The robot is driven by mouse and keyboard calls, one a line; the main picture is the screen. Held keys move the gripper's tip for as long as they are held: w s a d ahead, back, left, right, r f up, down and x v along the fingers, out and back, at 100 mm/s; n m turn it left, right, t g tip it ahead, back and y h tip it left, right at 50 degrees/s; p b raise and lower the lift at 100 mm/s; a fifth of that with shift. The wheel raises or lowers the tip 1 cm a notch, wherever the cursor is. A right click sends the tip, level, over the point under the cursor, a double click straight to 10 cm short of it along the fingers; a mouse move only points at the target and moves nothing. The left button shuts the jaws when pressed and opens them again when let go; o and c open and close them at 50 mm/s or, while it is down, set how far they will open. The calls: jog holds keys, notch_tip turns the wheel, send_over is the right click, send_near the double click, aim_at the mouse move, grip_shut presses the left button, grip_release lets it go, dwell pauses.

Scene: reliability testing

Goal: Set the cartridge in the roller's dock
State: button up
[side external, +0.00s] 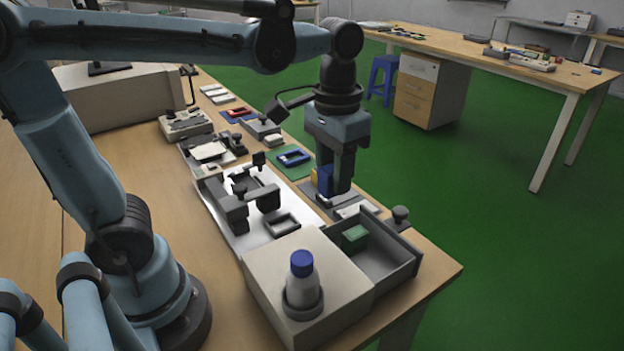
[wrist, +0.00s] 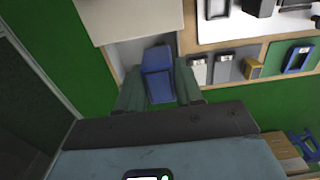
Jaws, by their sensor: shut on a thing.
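My gripper (side external: 335,190) points down over the table's right edge zone, shut on a blue block that I take to be the cartridge (side external: 325,180). In the wrist view the blue cartridge (wrist: 157,72) sits between my two fingers, tilted a little in the picture. A device with dark upright parts (side external: 235,212) stands on a white board (side external: 225,222). A dark rectangular frame (side external: 283,224) lies on that board, left of my gripper; it also shows at the top of the wrist view (wrist: 217,8). I cannot tell for certain which part is the roller's dock.
A pale box (side external: 262,285) bears a blue-capped bottle (side external: 302,285). Beside it an open grey drawer (side external: 395,262) holds a green block (side external: 355,237). A blue frame (side external: 293,158) lies on a green mat. A yellow block (wrist: 253,68) and small grey frames (wrist: 225,68) sit near the edge.

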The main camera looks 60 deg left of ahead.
jog(key=s+a, duration=0.3)
jog(key=a, duration=1)
jog(key=shift+s+d+f, duration=0.1)
jog(key=shift+d+f, duration=0.05)
jog(key=shift+f, duration=3.4)
jog(key=shift+d+f, duration=0.1)
jog(key=shift+f, duration=3.45)
jog(key=shift+f, duration=0.8)
jog(key=o, duration=1.1)
jog(key=shift+r, duration=0.15)
jog(key=shift+r, duration=2.85)
